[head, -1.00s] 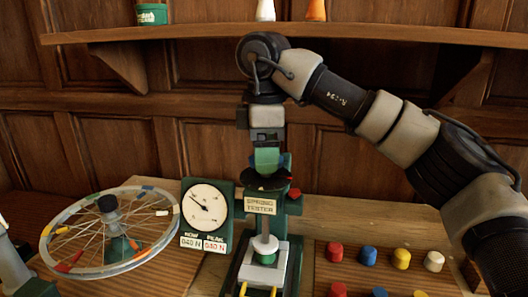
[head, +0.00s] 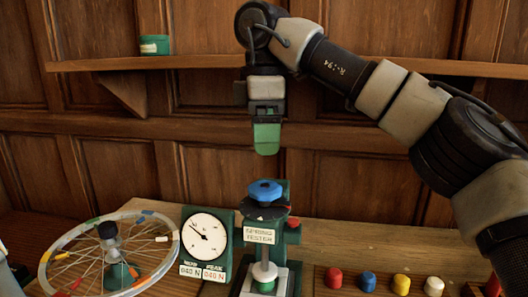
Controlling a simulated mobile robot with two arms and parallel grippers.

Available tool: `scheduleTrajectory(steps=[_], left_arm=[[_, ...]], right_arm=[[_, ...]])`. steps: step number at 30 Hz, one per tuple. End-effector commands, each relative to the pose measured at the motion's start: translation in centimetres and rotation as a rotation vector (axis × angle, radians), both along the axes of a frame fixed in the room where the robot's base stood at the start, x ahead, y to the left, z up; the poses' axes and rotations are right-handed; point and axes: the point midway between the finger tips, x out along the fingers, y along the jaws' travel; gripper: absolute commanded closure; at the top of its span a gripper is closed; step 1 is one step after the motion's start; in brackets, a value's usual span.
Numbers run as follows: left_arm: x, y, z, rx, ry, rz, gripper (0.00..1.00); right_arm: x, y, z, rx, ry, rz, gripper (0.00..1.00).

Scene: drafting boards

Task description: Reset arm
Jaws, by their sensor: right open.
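My right gripper (head: 267,139), with green fingers pointing down, hangs open and empty above the spring tester. A clear gap separates it from the blue knob (head: 265,190) on top of the tester. The spring tester (head: 260,236) stands upright on the bench, with a dark green frame and a light base. Its round white dial (head: 204,237) stands just to its left, with two number plates below it. A grey piece of my left arm shows at the lower left edge; the left gripper itself is not visible.
A spoked wheel (head: 58,253) with coloured tags lies at the left. Red, blue, yellow and white knobs (head: 401,284) stand in a row at the right. A shelf (head: 170,62) with a green tin (head: 154,45) runs across the wall behind my right arm.

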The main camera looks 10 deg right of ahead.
Motion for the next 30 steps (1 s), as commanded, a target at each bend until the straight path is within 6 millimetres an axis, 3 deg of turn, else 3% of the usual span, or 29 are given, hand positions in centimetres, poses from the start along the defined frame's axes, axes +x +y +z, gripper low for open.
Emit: scheduleTrajectory(steps=[3, 17, 20, 30], left_arm=[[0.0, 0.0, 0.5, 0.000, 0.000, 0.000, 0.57], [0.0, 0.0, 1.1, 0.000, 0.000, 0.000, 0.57], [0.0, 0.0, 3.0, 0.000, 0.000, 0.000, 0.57], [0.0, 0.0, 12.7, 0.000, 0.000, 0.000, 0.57]], right_arm=[[0.0, 0.0, 1.2, 0.000, 0.000, 0.000, 0.09], [0.0, 0.0, 2.2, 0.001, 0.000, 0.000, 0.09], [0.0, 0.0, 4.0, 0.001, 0.000, 0.000, 0.09], [0.0, 0.0, 13.7, 0.000, 0.000, 0.000, 0.09]])
